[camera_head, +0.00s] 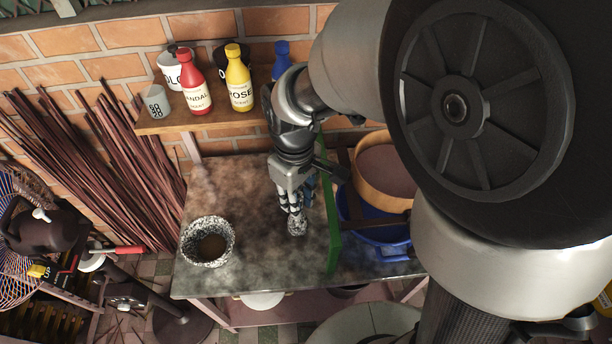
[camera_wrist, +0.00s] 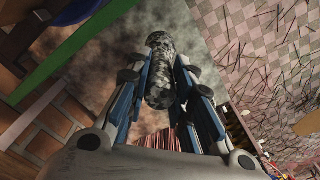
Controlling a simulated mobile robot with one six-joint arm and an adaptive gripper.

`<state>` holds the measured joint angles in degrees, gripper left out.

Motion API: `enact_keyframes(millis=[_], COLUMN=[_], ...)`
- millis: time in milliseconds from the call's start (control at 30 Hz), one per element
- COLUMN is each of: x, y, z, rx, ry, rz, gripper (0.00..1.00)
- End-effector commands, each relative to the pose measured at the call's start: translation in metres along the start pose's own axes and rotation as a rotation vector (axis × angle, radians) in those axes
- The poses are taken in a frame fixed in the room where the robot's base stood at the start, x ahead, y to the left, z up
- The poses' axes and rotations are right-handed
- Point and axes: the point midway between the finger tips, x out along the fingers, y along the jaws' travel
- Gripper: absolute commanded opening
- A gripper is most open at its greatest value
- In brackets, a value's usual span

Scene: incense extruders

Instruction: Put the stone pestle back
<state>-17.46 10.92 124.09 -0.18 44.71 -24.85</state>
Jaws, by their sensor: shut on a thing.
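The stone pestle (camera_head: 297,226) is speckled grey and hangs at the fingertips of my gripper (camera_head: 291,205), over the right part of the grey stone tabletop (camera_head: 235,275). In the wrist view the pestle (camera_wrist: 160,75) sits between the two fingers of my gripper (camera_wrist: 158,95), which are shut on it. Whether its lower end touches the tabletop I cannot tell. The speckled stone mortar (camera_head: 193,245) stands at the left of the tabletop, apart from the pestle. It has something brown inside.
A green board (camera_head: 333,225) stands along the table's right side, close to my gripper. Beyond it are a blue tub (camera_head: 385,236) and a round sieve (camera_head: 385,172). A shelf (camera_head: 205,122) with red and yellow bottles is behind. The tabletop between mortar and pestle is clear.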

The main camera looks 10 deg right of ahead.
Motion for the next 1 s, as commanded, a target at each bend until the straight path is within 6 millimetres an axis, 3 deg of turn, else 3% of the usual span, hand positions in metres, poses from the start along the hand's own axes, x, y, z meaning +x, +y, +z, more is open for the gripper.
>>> enact_keyframes(millis=[100,400,533,767,1000], x=[0.035,0.114,0.134,0.149,0.184], y=[-0.001,-0.001,-0.001,-0.001,-0.001], z=[0.002,0.001,0.001,0.001,0.001], rx=[0.000,0.000,0.000,0.000,0.000], ry=[-0.007,-0.005,-0.002,-0.001,-0.002], rz=[-0.003,-0.002,-0.001,0.000,-0.001], gripper=[0.00,0.00,0.00,0.00,0.00])
